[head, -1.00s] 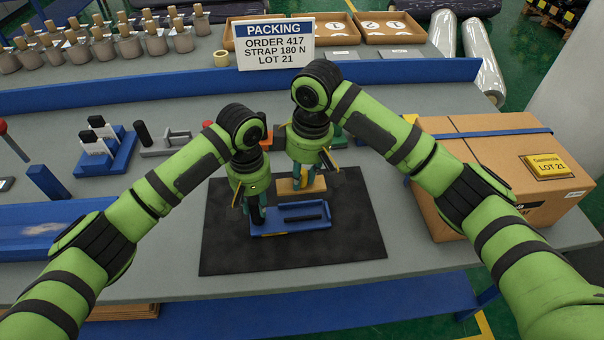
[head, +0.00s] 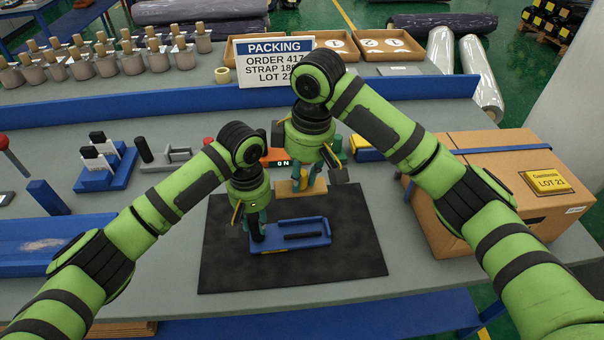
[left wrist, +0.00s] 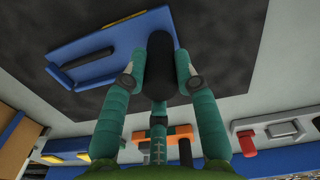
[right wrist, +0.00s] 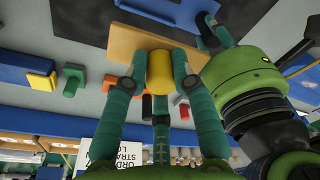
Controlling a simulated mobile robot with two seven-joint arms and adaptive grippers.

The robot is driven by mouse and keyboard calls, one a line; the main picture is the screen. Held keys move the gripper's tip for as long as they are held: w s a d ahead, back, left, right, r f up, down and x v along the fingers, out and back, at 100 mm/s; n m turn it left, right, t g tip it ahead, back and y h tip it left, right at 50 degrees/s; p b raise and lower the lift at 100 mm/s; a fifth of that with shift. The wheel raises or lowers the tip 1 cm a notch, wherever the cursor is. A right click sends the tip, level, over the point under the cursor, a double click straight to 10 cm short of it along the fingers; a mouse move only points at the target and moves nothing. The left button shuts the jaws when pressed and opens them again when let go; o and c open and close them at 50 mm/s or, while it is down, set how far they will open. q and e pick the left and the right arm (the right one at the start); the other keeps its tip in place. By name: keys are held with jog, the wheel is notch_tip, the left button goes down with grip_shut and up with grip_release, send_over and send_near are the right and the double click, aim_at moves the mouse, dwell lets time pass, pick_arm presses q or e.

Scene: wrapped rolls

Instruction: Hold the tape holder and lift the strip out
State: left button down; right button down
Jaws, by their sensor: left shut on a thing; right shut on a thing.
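The blue tape holder (head: 279,245) lies on the black mat. My left gripper (head: 254,218) is shut around an upright black grip (left wrist: 160,66) at the holder's left end. A tan strip-like plate (head: 287,188) with a yellow round grip (right wrist: 160,72) is just behind the holder, apart from it. My right gripper (head: 308,172) is shut on that yellow grip. The plate seems to be off the surface, but its height is hard to judge. The fingers hide parts of both grips.
A strapped cardboard box (head: 470,200) stands to the right. The front of the black mat (head: 290,277) is clear.

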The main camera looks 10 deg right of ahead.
pick_arm(q)
jog(key=c, duration=0.9)
grip_release()
jog(key=shift+o, duration=0.2)
jog(key=shift+r, duration=0.1)
notch_tip(320, 180, up, 12)
